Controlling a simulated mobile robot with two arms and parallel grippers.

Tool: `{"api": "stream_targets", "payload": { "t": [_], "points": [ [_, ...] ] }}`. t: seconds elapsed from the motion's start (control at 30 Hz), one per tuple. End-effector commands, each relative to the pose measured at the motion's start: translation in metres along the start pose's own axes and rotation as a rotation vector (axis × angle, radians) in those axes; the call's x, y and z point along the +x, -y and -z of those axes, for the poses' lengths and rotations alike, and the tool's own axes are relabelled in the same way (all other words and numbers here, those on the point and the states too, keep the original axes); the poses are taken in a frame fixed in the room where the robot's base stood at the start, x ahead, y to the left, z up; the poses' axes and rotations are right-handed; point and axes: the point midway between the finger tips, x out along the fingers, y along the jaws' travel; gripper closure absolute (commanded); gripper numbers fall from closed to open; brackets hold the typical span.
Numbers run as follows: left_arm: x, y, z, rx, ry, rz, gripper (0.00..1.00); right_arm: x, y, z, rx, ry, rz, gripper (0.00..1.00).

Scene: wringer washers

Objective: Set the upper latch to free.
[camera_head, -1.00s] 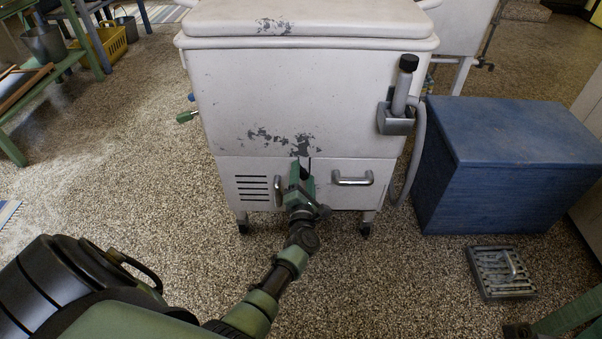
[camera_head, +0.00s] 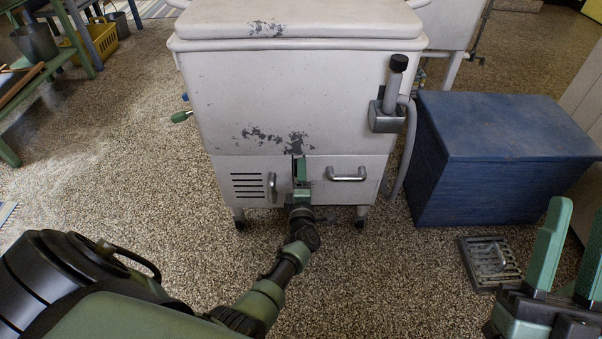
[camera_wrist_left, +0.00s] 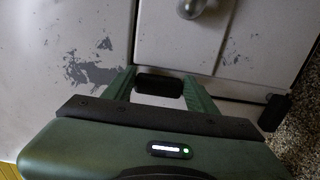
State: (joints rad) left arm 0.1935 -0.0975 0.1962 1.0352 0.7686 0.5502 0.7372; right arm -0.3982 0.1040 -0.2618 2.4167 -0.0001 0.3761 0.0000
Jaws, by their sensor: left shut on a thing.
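The white washer (camera_head: 290,95) stands ahead, with a lower panel and a door (camera_head: 345,190). My left gripper (camera_head: 300,168) reaches the seam left of the door. In the left wrist view its green fingers (camera_wrist_left: 160,84) close around a small black block, the upper latch (camera_wrist_left: 158,86). The head view does not show this latch clearly behind the gripper, and I cannot tell its setting. A second black block, the lower latch (camera_wrist_left: 274,110), is at the right of the wrist view, nearer the floor. My right gripper (camera_head: 580,215) is open and empty at the lower right.
A bar handle (camera_head: 347,174) is right of my left gripper, and an upright handle (camera_head: 272,187) is left of it. A blue chest (camera_head: 500,150) stands right of the washer. A floor grate (camera_head: 487,262) lies in front of it.

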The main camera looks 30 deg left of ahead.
Motion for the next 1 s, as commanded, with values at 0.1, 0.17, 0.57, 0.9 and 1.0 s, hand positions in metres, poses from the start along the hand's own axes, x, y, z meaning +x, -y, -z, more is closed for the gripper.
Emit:
{"api": "stream_targets", "payload": {
  "t": [0.1, 0.17, 0.57, 0.9, 1.0],
  "points": [
    [-0.001, 0.001, -0.001, 0.012, 0.002, 0.002, 0.83, 0.0, 0.0, -0.002, -0.001, 0.008, 0.0, 0.64],
    [-0.001, 0.001, -0.001, 0.015, 0.002, 0.002, 0.83, 0.0, 0.0, -0.002, -0.001, 0.009, 0.0, 0.64],
    [-0.001, 0.001, -0.001, 0.016, 0.003, 0.002, 0.21, 0.0, 0.0, -0.002, -0.001, 0.009, 0.0, 0.64],
    [-0.002, 0.001, -0.001, 0.013, 0.001, 0.001, 0.21, 0.001, 0.0, -0.002, -0.001, 0.011, -0.001, 0.64],
    [-0.009, 0.001, -0.001, 0.013, 0.002, 0.003, 0.21, 0.001, -0.001, -0.012, -0.002, 0.069, -0.002, 0.64]
  ]
}}
